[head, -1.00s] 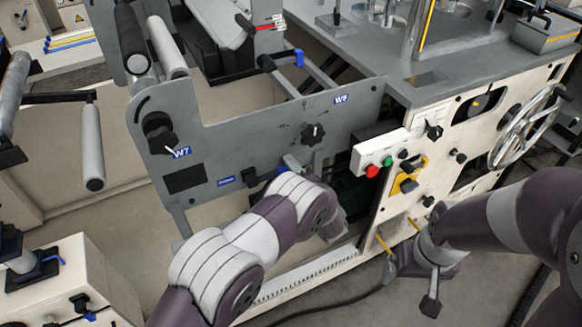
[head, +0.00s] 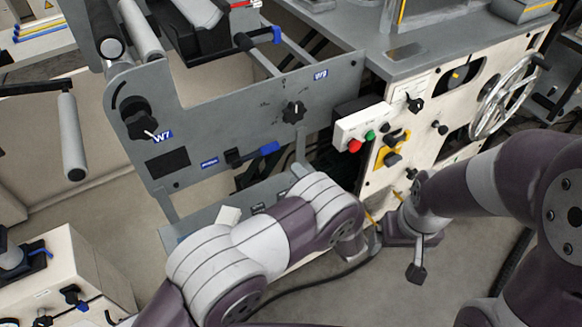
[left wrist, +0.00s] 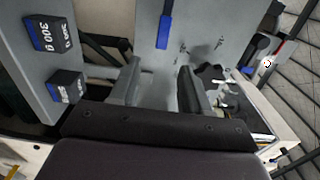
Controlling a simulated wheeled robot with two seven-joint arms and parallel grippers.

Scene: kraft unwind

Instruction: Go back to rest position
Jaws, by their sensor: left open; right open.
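My left arm crosses the lower middle of the head view. Its gripper (head: 300,168) is mostly hidden behind its own forearm, in front of the grey machine panel. In the left wrist view its two fingers (left wrist: 160,78) stand apart with nothing between them. A blue-handled lever (head: 262,150) on the panel is clear of the gripper; a blue handle (left wrist: 165,31) shows beyond the fingers in the left wrist view. My right gripper (head: 396,258) points downward, open and empty, below the white control box and close in front of the machine's cream face.
The cream face carries a white box with red and green buttons (head: 362,141), a yellow switch plate (head: 391,150) and a handwheel (head: 503,102). A lower grey panel (head: 195,222) lies behind my left forearm. A cream cabinet (head: 60,270) stands at lower left. A cable crosses the floor.

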